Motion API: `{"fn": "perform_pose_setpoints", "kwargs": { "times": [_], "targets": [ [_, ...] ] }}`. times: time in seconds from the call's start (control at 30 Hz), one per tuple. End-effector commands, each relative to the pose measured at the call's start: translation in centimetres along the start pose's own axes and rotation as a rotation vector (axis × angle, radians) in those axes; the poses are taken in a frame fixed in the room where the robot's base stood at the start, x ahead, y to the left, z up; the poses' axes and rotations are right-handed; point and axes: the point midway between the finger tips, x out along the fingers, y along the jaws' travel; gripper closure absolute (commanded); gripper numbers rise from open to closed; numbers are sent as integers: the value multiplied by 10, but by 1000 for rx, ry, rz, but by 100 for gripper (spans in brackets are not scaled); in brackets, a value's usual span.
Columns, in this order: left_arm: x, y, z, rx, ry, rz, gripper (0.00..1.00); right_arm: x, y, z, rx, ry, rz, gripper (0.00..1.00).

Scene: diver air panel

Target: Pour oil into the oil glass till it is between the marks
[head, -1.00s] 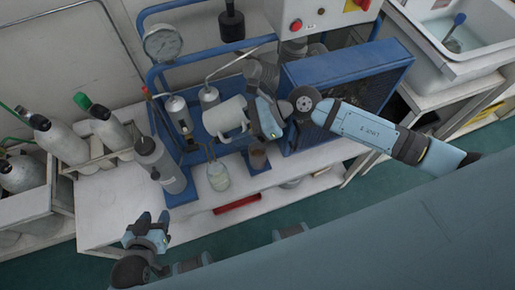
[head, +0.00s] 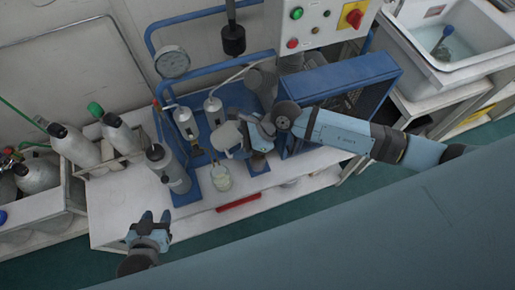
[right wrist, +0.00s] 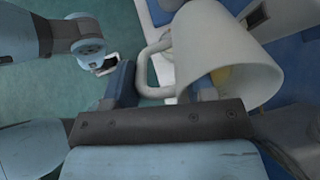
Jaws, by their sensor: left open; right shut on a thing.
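My right gripper (head: 252,130) is shut on a pale jug (head: 228,137), and the jug is over the front of the blue rig. In the right wrist view the jug (right wrist: 222,50) appears large, with its handle (right wrist: 150,70) by the gripper fingers (right wrist: 165,88). A clear glass jar (head: 221,177) with pale liquid stands on the bench below the jug. Two small metal-topped cylinders (head: 186,122) stand on the rig. I cannot tell which vessel is the oil glass, and no marks are legible. My left gripper (head: 155,217) is open and empty at the bench front.
A grey bottle (head: 168,168) stands left of the jar. A blue box-shaped guard (head: 345,85) is at the right of the rig. A pressure gauge (head: 172,62) rises at the back. The front left bench top (head: 115,205) is clear.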

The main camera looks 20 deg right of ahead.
Motion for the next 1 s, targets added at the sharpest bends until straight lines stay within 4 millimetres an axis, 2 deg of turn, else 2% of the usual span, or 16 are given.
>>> {"fn": "perform_pose_setpoints", "kwargs": {
  "times": [0.8,1.0],
  "targets": [
    [0,1,-1,-2,3,2,57,0,0,0,-1,-3,-1,86],
    [-10,2,-16,6,7,0,57,-6,-1,6,-3,36,-2,86]
  ]
}}
